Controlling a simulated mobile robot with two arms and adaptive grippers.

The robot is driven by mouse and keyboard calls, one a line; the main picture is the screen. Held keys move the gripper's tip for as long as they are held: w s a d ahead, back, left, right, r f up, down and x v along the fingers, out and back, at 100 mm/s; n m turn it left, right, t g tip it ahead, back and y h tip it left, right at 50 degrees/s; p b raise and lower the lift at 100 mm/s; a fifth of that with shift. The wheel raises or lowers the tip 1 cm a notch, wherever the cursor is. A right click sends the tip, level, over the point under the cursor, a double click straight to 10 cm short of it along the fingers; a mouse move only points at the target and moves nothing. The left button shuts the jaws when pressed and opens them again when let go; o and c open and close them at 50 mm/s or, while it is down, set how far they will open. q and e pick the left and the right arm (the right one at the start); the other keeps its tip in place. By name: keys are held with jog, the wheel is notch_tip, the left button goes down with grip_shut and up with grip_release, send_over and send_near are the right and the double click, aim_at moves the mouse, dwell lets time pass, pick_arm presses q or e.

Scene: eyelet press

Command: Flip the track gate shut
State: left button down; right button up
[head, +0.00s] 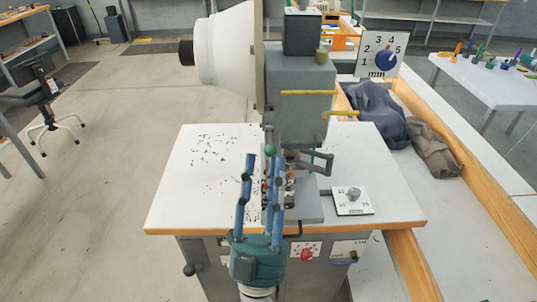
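The eyelet press (298,95) stands on a white-topped table. A dark grey hinged-looking frame (319,161) sticks out to the right of its lower working area; it may be the track gate, standing out at an angle, but I cannot be sure. My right gripper (264,162), teal with blue fingers, reaches up from the front edge. Its fingers are apart, with a green ball knob (270,150) showing near and between the tips. I cannot tell whether they touch it. The fingers hide part of the press's track area. My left gripper is not in view.
Small dark eyelets (210,147) lie scattered on the table's left side. A small dial plate (352,200) sits at the right, and a numbered dial (385,58) stands behind. A red button (306,254) is on the front panel. The table's left front is clear.

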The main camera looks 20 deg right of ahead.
jog(key=v, duration=0.9)
jog(key=shift+w+a, duration=0.1)
jog(key=shift+a, duration=0.05)
